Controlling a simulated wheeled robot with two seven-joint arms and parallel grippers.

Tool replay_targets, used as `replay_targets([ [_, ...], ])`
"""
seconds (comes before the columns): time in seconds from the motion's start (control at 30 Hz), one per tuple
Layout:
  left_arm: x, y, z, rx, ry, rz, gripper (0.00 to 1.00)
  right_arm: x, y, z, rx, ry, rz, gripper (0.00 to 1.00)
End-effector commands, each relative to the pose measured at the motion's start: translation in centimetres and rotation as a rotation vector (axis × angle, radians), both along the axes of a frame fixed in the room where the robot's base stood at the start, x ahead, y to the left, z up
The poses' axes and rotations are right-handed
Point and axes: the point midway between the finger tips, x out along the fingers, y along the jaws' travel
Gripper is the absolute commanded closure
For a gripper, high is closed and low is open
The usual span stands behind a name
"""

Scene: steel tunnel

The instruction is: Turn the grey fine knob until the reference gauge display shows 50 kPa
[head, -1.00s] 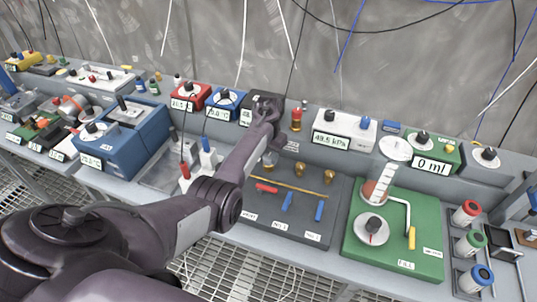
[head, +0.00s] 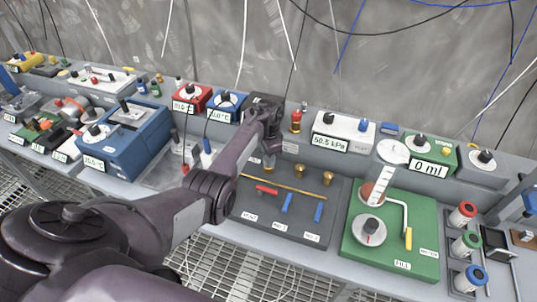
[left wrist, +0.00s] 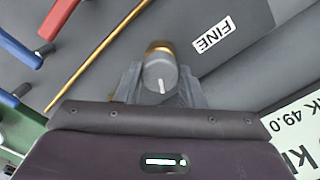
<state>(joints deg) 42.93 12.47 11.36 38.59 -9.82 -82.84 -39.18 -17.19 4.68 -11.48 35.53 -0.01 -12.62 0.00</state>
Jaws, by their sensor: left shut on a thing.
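The grey fine knob (left wrist: 160,75) has a white pointer line and a brass collar behind it. It stands beside the FINE label (left wrist: 213,33) in the left wrist view. My left gripper (left wrist: 160,88) is shut on this knob, one finger on each side. In the head view my left gripper (head: 268,152) is at the back of the dark grey board, and the knob is mostly hidden by it. The reference gauge (head: 357,130) is a white box whose display (head: 329,144) appears to read 50.5 kPa. My right gripper is not in view.
The dark grey board (head: 255,222) carries a brass rod, red and blue levers and two brass knobs (head: 327,178). A green board (head: 420,262) with a dial stands to the right. Blue and red instruments (head: 190,98) stand to the left. Cables hang behind.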

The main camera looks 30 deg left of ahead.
Motion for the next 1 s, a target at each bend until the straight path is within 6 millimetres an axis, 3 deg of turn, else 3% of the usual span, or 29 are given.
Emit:
replay_targets([
  [0.5, -0.02, 0.01, -0.08, 0.001, 0.001, -0.300, 0.88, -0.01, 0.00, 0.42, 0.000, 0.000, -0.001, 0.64],
  [1.0, -0.01, -0.04, -0.10, -0.001, 0.000, -0.339, 0.88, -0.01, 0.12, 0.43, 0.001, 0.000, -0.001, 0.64],
])
